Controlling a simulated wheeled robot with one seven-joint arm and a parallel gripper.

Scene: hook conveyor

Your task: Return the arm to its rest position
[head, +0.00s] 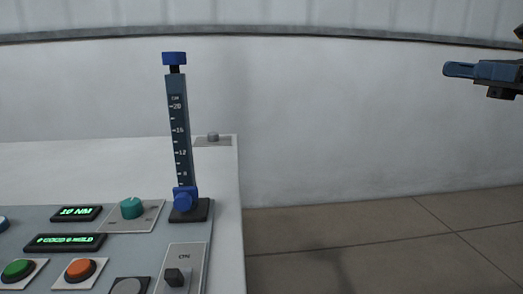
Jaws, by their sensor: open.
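My gripper (462,70) is at the upper right of the head view, entering from the right edge with its blue fingers pointing left. It is open and nothing shows between its fingers. It is in the air in front of the pale wall, well to the right of the console and touching nothing in view. The rest of my arm is mostly outside the picture.
A white console (232,180) fills the lower left, with buttons, a teal knob (131,208) and green displays. An upright scale post (178,125) with a blue slider (185,200) stands near its right edge. The tiled floor (350,240) to the right is clear.

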